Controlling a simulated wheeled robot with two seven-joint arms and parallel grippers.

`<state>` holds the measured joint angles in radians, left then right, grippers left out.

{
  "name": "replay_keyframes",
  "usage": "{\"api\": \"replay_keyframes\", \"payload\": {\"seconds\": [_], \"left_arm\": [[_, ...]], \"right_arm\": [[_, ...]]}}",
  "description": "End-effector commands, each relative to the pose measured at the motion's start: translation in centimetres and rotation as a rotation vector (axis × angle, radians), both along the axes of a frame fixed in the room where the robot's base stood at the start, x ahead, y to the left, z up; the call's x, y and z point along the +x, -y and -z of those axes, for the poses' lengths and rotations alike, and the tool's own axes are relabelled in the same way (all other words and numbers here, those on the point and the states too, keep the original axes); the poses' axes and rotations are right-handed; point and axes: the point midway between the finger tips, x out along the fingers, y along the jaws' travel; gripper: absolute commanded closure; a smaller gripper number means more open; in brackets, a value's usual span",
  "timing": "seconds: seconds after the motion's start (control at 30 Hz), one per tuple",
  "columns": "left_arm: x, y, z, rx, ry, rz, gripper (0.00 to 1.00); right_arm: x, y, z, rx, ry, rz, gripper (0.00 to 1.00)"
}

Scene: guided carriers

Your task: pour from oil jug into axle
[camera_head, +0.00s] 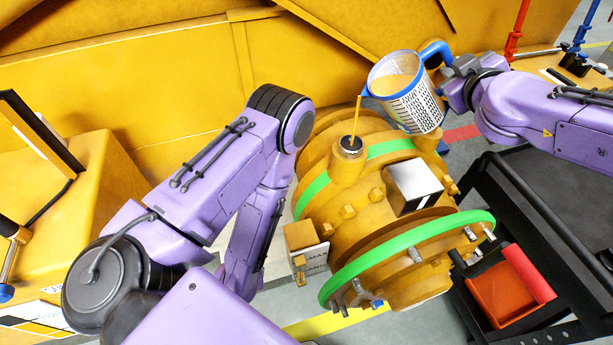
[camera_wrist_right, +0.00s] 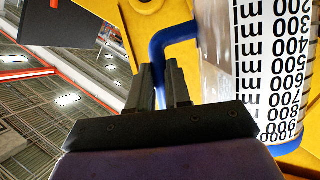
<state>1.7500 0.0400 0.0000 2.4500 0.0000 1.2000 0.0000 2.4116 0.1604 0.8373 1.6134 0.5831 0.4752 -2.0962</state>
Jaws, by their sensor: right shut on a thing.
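The oil jug (camera_head: 412,108) is a clear measuring jug with a blue rim, a blue handle and a printed scale. It is tilted to the left above the axle (camera_head: 362,208). A thin amber stream (camera_head: 357,118) runs from its lip down to the dark-rimmed filler opening (camera_head: 350,145) on top of the axle. Oil still shows inside the jug. My right gripper (camera_head: 449,68) is shut on the jug's blue handle, which also shows in the right wrist view beside the fingers (camera_wrist_right: 162,85). My left arm is bent at the left; its gripper is out of sight.
A large yellow vehicle body (camera_head: 165,90) fills the back. A black cart (camera_head: 520,215) with a red bin (camera_head: 500,295) stands at the right. The axle has green bands and a pale metal block (camera_head: 413,186) on top. My left arm is close beside the axle.

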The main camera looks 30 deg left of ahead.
Motion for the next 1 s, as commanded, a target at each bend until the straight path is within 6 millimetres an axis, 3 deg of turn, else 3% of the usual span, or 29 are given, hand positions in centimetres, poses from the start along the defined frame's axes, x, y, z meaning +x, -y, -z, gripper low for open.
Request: {"api": "replay_keyframes", "payload": {"seconds": [1.0], "left_arm": [[0.0, 0.0, 0.0, 0.0, 0.0, 0.0, 0.51]], "right_arm": [[-0.3, -0.3, -1.5, -0.047, 0.053, 0.002, 1.0]]}}
